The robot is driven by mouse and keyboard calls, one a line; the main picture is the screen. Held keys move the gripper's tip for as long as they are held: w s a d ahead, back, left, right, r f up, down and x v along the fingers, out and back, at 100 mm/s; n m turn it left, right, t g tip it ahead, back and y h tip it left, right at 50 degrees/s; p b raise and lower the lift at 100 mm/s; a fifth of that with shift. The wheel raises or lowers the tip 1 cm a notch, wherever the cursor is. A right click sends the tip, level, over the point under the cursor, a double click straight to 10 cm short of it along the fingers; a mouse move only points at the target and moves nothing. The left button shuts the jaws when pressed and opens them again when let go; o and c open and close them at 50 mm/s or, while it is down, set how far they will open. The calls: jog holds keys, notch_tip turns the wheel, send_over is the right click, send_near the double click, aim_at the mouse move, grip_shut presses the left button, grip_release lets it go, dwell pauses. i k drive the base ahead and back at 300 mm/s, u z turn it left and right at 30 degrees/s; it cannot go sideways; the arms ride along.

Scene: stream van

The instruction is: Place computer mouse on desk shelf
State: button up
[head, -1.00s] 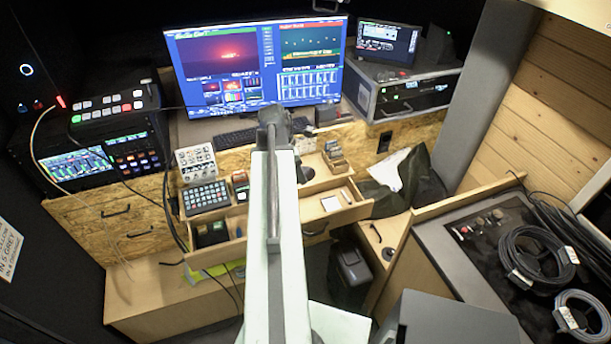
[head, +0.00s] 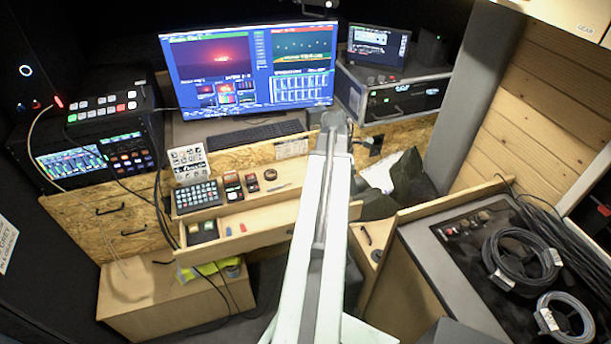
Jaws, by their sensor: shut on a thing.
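My arm reaches up the middle of the head view, and my gripper (head: 335,122) is at its far end, in front of the desk's right part. It is shut, but its fingers and what they hold are hidden behind the arm. I see no computer mouse lying loose anywhere. A wooden desk shelf (head: 240,204) runs below the desktop, left of my arm. It carries a grey keypad (head: 196,197), a white control panel (head: 188,160), small boxes, a dark tape roll (head: 270,174) and a pen-like item. Its right part is covered by my arm.
A large monitor (head: 250,65) and a dark keyboard (head: 255,135) stand on the desktop. An open drawer (head: 270,232) juts out below the shelf. A rack case (head: 395,98) is at right. Coiled cables (head: 520,260) lie on the right counter. The shelf's front middle is fairly bare.

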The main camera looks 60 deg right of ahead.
aim_at(300, 172)
jog(key=z, duration=1.35)
jog(key=i, duration=0.55)
jog(key=u, duration=1.65)
